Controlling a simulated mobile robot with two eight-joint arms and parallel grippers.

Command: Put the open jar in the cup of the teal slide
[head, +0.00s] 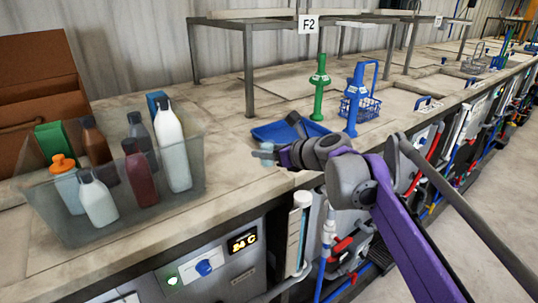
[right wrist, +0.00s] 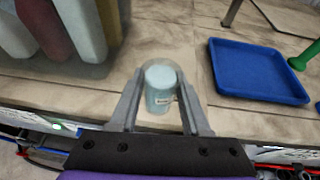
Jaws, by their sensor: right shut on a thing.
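In the head view the jar (head: 266,147) shows as a small pale patch at the fingertips, near the counter's front edge, left of the blue tray. My right gripper also shows there (head: 263,154), reaching in from the right. I cannot tell whether the jar touches the counter. I cannot make out a teal slide or its cup in either view. My left gripper is out of view.
A clear bin (head: 95,215) of several bottles stands at the left. A blue tray (head: 262,133) lies beyond my right gripper, with a green post (head: 319,90) and a blue wire basket (head: 362,108) near it. Metal frames stand behind. Counter between bin and tray is bare.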

